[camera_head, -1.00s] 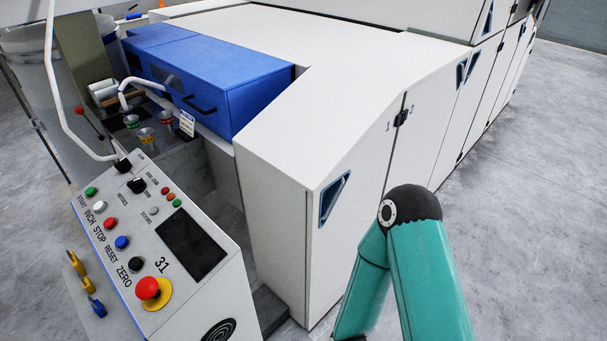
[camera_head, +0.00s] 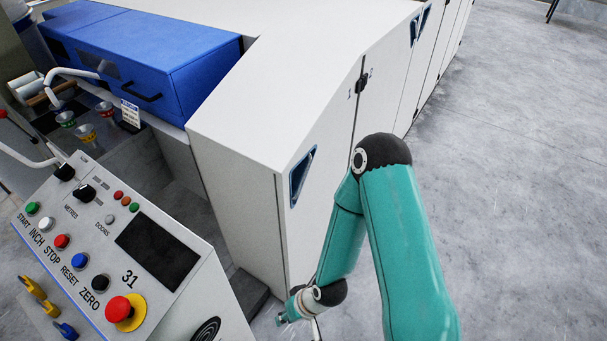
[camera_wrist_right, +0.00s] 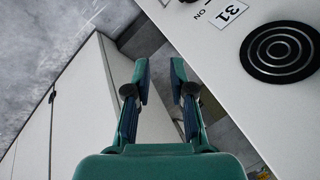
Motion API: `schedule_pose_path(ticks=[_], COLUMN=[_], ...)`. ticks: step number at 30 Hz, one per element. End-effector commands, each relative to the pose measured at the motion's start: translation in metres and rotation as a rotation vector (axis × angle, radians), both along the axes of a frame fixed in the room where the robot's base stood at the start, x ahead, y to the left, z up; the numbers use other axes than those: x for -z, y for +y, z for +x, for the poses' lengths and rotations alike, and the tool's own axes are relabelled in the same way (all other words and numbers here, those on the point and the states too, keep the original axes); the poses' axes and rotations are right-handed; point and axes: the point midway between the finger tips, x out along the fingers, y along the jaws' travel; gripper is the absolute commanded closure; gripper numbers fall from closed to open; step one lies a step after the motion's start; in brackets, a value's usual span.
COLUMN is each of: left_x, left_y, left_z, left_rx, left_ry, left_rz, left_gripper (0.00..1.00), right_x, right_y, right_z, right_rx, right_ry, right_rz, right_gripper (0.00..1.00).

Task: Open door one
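Door one (camera_head: 325,165) is the white side panel marked 1, left of the seam with door two (camera_head: 388,90). It looks shut, flush with its neighbour. Its blue-edged triangular recessed handle (camera_head: 303,177) shows near the front corner. A black latch (camera_head: 361,82) sits at the seam top. My right gripper (camera_head: 283,318) is low by the cabinet's front bottom corner, below the handle and apart from it. In the right wrist view its two fingers (camera_wrist_right: 160,72) are spread with nothing between them. My left gripper is not in view.
The control console (camera_head: 180,300), with buttons and a red emergency stop (camera_head: 119,309), stands left of the cabinet. A narrow gap with a dark step (camera_head: 248,295) lies between them. A blue cover (camera_head: 140,55) lies behind. Grey floor (camera_head: 510,190) is clear at right.

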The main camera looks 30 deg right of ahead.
Motion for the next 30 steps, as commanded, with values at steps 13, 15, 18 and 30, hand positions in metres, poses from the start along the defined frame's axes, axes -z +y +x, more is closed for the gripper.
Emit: schedule_pose_path(ticks=[13,15,18,30], left_x=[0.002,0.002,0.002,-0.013], left_y=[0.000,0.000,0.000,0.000], left_z=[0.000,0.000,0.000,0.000], left_rx=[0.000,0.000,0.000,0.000], left_ry=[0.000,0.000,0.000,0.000], left_rz=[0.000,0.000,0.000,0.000], left_gripper=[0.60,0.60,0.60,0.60], right_x=[-0.149,-0.170,-0.188,-0.196], right_y=[-0.211,-0.225,-0.236,-0.229], right_z=[0.094,0.085,0.078,0.126], right_rx=[0.389,0.401,0.406,0.399], right_ry=[-0.999,-1.087,-1.159,-1.184], right_rz=[0.128,0.154,0.180,0.194], right_gripper=[0.77,0.77,0.77,0.77])
